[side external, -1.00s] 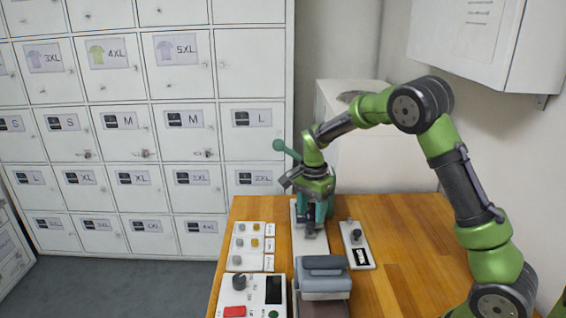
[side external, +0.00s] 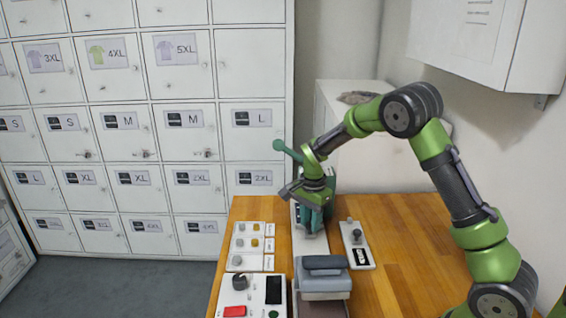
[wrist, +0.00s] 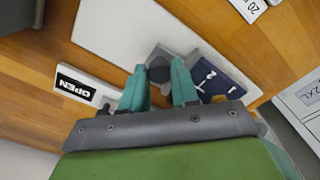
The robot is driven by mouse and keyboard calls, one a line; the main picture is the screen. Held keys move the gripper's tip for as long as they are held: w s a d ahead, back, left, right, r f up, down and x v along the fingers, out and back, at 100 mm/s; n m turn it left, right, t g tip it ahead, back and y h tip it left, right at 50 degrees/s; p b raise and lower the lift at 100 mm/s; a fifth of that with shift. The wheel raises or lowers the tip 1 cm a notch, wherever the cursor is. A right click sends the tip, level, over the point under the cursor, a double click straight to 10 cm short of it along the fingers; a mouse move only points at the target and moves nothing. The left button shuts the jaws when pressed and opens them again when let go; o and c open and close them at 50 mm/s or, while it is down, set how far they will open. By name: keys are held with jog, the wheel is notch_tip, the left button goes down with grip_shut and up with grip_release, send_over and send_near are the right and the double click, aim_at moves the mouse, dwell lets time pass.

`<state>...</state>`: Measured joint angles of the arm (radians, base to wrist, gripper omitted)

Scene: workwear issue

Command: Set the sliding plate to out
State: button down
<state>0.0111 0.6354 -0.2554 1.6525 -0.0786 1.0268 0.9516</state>
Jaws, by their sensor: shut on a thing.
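My gripper (wrist: 159,88) is shut on a dark grey knob (wrist: 159,68) that stands on a grey block (wrist: 168,53). This block sits on a long white base plate (wrist: 115,28). I cannot tell for sure which of these parts is the sliding plate. In the side view my gripper (side external: 311,222) is low over the white base (side external: 310,246) and hides the knob.
A grey lidded box (side external: 323,283), a control box (side external: 250,298) and a panel of small knobs (side external: 247,247) stand nearby. The table's right part (side external: 410,240) is clear.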

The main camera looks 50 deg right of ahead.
jog(key=s+a, duration=0.6)
jog(key=shift+s+a, duration=0.25)
jog(key=c, duration=0.9)
grip_release()
jog(key=shift+o, duration=0.2)
notch_tip(320, 180, up, 17)
